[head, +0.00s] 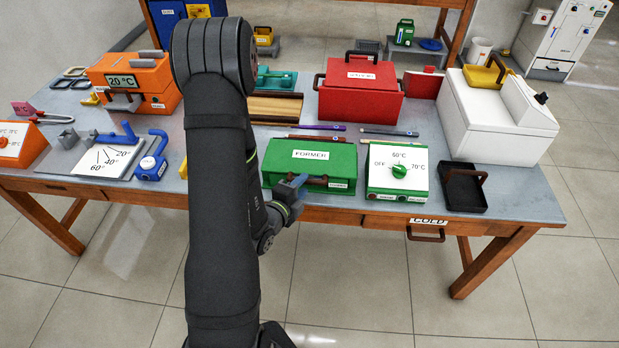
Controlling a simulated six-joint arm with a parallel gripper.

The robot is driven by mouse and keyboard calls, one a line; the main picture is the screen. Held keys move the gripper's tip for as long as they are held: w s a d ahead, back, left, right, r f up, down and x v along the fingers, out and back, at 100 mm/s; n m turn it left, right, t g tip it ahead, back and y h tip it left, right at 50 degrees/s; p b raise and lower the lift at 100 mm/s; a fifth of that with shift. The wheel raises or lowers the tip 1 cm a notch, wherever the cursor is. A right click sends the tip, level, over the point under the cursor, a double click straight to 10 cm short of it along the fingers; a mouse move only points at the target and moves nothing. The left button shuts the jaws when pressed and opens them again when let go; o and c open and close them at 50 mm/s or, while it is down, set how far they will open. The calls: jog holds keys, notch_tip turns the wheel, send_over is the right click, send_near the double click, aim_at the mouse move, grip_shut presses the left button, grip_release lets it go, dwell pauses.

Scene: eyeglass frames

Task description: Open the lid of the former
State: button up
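The former (335,163) is a green box with a white "FORMER" label on its lid, near the front edge of the table. Its lid looks closed. A dark handle (318,181) runs along its front side. My gripper (299,183) is at the front of the former, at the left part of this handle. The fingers are small and partly hidden, so I cannot tell whether they are open or shut, or whether they touch the handle. My arm covers the area just left of the former.
A green-and-white dial unit (412,165) stands just right of the former, with a black tray (463,192) beyond it. Pencil-like rods (320,127) and a red box (358,92) lie behind. The table's front edge and a drawer marked "COLD" (428,221) are close by.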

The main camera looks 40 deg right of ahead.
aim_at(310, 164)
jog(key=x, duration=0.5)
jog(key=shift+r, duration=0.1)
grip_shut()
